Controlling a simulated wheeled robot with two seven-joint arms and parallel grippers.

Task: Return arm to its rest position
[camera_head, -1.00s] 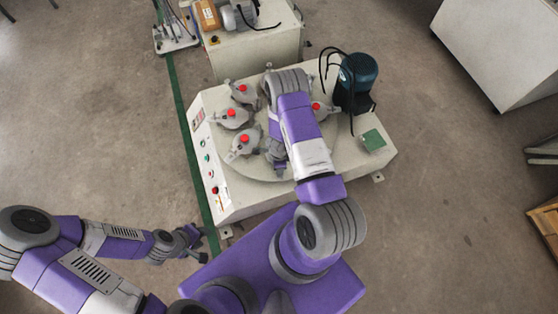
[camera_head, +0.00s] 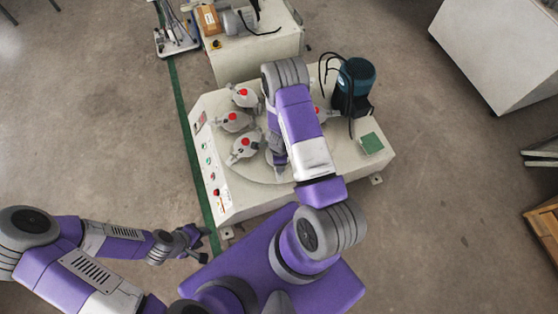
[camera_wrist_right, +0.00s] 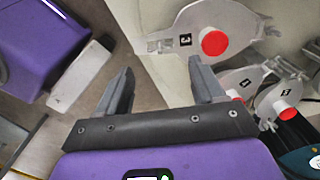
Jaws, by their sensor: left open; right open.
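My right arm (camera_head: 305,145) reaches forward over the tile testing machine (camera_head: 240,200). Its gripper is largely hidden behind its own forearm in the head view. In the right wrist view the right gripper (camera_wrist_right: 160,76) is open, with nothing between its fingers. A grey clamp with a red knob (camera_wrist_right: 214,42) lies just beyond the fingertips there; I cannot tell the exact gap. My left gripper (camera_head: 197,246) is open and empty, low at the left of the machine's front corner.
Several red-knobbed clamps (camera_head: 235,120) sit on the machine's round plate. A dark blue motor (camera_head: 356,80) with black cables stands at its back right. Another bench (camera_head: 258,60) is behind, and a white cabinet (camera_head: 500,45) at upper right.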

